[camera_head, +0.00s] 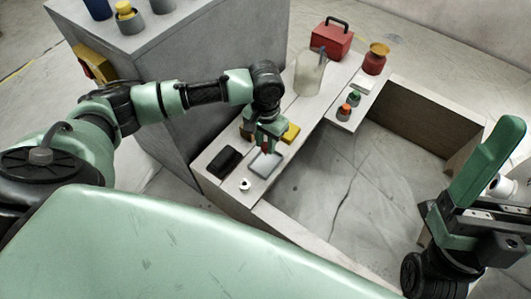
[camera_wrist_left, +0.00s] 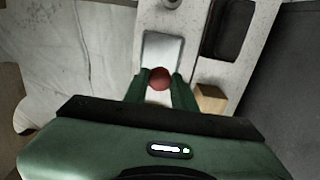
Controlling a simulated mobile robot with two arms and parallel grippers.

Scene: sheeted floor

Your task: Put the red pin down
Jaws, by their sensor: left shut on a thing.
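My left gripper (camera_head: 264,142) is shut on the red pin (camera_head: 265,146), over the bench's near left part. In the left wrist view the pin's round red end (camera_wrist_left: 160,78) shows between the two green fingertips (camera_wrist_left: 161,90). The rest of the pin is hidden. A pale grey tray (camera_head: 264,166) lies just below and beside the gripper; it also shows in the left wrist view (camera_wrist_left: 163,48). I cannot tell whether the pin touches it. My right gripper (camera_head: 470,190) is at the right edge, away from the bench objects; its jaw state is unclear.
A black case (camera_head: 224,162), a small white ring (camera_head: 244,184) and a yellow block (camera_head: 291,132) lie close around the tray. Farther back stand a translucent jug (camera_head: 308,74), a red toolbox (camera_head: 332,38) and a red pot (camera_head: 375,62). A grey cabinet (camera_head: 190,60) stands left of the bench.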

